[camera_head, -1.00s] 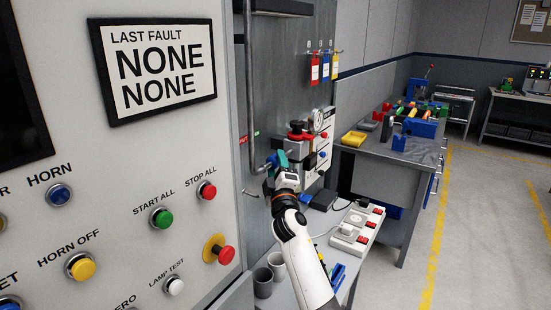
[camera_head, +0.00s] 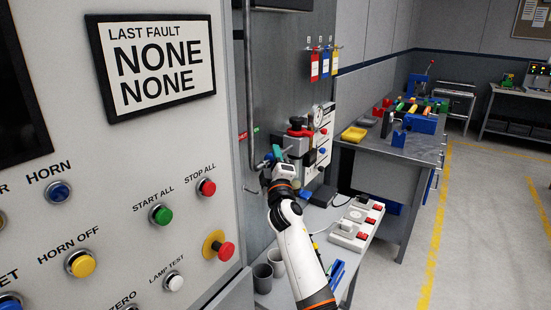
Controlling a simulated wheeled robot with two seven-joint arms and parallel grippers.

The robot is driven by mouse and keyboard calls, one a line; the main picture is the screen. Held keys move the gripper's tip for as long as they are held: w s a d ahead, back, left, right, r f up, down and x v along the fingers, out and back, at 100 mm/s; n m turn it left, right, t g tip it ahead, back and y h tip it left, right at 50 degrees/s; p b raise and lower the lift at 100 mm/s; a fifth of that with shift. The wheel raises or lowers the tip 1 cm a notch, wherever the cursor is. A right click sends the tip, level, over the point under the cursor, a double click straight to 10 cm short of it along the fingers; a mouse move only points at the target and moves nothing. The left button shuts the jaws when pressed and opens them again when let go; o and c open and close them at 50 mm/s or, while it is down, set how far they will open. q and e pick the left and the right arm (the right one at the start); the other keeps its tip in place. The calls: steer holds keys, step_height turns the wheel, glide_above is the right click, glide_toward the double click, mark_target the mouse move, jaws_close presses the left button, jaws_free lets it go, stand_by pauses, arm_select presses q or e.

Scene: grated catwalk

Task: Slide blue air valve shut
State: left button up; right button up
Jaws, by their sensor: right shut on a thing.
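The blue air valve (camera_head: 277,152) shows as a small teal-blue piece by the grey pipework on the wall panel, just beyond my right gripper. My right gripper (camera_head: 275,163) reaches up to it from the near side and is shut on it. The wrist and fingers hide most of the valve body, so its exact position is hard to tell. My left gripper is not in view.
A control cabinet (camera_head: 190,130) fills the left. Below are grey cups (camera_head: 263,278) and a power strip (camera_head: 357,225). A workbench (camera_head: 400,150) stands right.

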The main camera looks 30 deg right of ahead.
steer(key=shift+s+a+f, duration=0.1)
steer(key=shift+s+a, duration=0.15)
steer(key=shift+a, duration=0.4)
steer(key=shift+s+a+f, duration=0.1)
steer(key=shift+s+a, duration=0.1)
steer(key=shift+a, duration=0.4)
steer(key=o, duration=0.8)
steer(key=shift+o, duration=1)
steer(key=shift+a+r, duration=0.1)
steer(key=shift+r, duration=0.05)
steer(key=shift+s, duration=0.1)
